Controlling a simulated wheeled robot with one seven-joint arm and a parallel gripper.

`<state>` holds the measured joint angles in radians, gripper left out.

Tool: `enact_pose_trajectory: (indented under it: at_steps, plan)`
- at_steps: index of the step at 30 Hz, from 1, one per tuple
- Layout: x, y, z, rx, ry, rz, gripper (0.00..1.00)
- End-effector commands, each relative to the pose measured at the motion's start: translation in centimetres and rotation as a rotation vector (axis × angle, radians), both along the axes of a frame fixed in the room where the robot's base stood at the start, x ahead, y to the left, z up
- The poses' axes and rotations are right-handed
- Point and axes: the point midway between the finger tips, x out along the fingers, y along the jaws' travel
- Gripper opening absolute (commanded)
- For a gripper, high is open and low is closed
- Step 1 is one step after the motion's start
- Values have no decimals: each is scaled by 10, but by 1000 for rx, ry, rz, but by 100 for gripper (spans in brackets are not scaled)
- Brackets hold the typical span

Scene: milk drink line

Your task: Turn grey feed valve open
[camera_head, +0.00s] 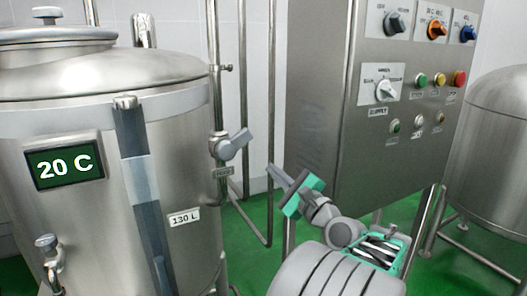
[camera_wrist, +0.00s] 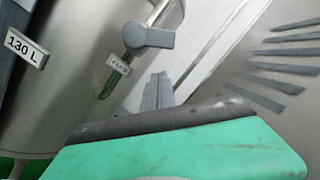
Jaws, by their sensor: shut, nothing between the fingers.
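The grey feed valve (camera_head: 232,146) sits on a vertical pipe at the right side of the steel tank. Its lever slants up to the right in the head view. In the wrist view the valve (camera_wrist: 148,37) is at the top centre, with its lever pointing right. A small label plate (camera_head: 222,173) is below the valve; its text is hard to read. My gripper (camera_head: 271,169) is to the right of and a little below the valve, apart from it in the picture. Its fingers are together and empty, pointing toward the valve in the wrist view (camera_wrist: 158,77).
The steel tank (camera_head: 60,205) with a "20 C" display (camera_head: 64,162) and a "130 L" label (camera_head: 185,217) fills the left. A control cabinet (camera_head: 322,120) with knobs and buttons stands right of my gripper. Another tank (camera_head: 495,140) is at the far right. Thin pipes run behind the valve.

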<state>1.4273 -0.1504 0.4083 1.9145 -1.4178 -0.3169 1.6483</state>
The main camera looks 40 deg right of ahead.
Motion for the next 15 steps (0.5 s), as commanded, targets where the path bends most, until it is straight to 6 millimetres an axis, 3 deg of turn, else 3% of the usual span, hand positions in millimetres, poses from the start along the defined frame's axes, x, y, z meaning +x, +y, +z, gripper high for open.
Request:
enact_pose_trajectory:
  at_steps: [6,11,15]
  plan:
    - [0,4,10,292,-84,67,0]
    - [10,3,13,335,-89,77,0]
    - [33,-1,18,333,-88,77,0]
